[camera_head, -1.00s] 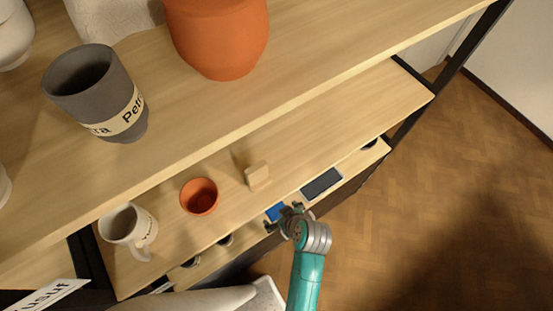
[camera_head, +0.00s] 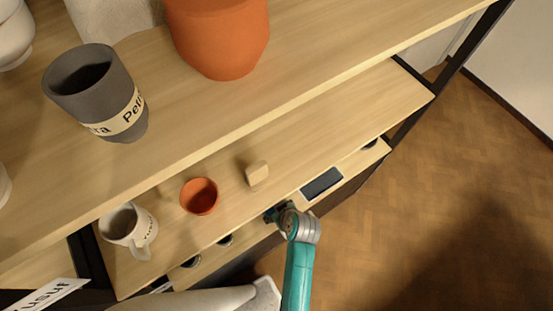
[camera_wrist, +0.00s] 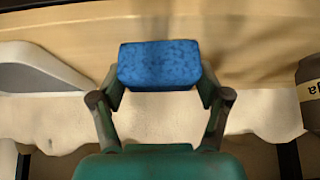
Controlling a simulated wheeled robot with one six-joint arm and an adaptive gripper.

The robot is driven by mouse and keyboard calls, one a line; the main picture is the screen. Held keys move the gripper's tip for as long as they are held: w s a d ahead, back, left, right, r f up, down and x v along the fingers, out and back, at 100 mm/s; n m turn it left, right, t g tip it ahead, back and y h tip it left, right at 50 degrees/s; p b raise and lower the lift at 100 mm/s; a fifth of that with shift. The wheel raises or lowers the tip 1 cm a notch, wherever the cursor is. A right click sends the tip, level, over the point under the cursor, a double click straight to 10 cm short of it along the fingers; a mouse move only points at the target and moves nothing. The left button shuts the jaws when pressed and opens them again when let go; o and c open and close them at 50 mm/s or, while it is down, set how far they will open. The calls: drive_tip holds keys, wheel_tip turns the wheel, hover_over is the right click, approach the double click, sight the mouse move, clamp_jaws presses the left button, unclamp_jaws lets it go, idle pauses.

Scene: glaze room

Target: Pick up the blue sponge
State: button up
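The blue sponge (camera_wrist: 158,65) is a small block between the two fingers of my gripper (camera_wrist: 160,88) in the wrist view. A finger meets each of its short sides, and the gripper looks shut on it. In the head view my gripper (camera_head: 278,211) is at the front edge of the lower shelf, over the narrow strip there. From that side the gripper hides nearly all of the sponge.
A dark rectangular item (camera_head: 321,184) lies on the strip right of my gripper. On the lower shelf stand a small wooden block (camera_head: 257,174), an orange cup (camera_head: 199,197) and a white mug (camera_head: 128,227). The upper shelf holds a grey cup (camera_head: 95,95) and an orange pot (camera_head: 218,38).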

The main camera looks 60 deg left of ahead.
drive_tip(key=shift+c, duration=1.2)
drive_tip(key=shift+r, duration=0.15)
drive_tip(key=shift+r, duration=0.6)
wheel_tip(320, 180, up, 2)
drive_tip(key=shift+r, duration=0.2)
drive_tip(key=w+d, duration=0.1)
drive_tip(key=d, duration=1.7)
drive_tip(key=shift+w+f, duration=0.15)
drive_tip(key=shift+w, duration=0.05)
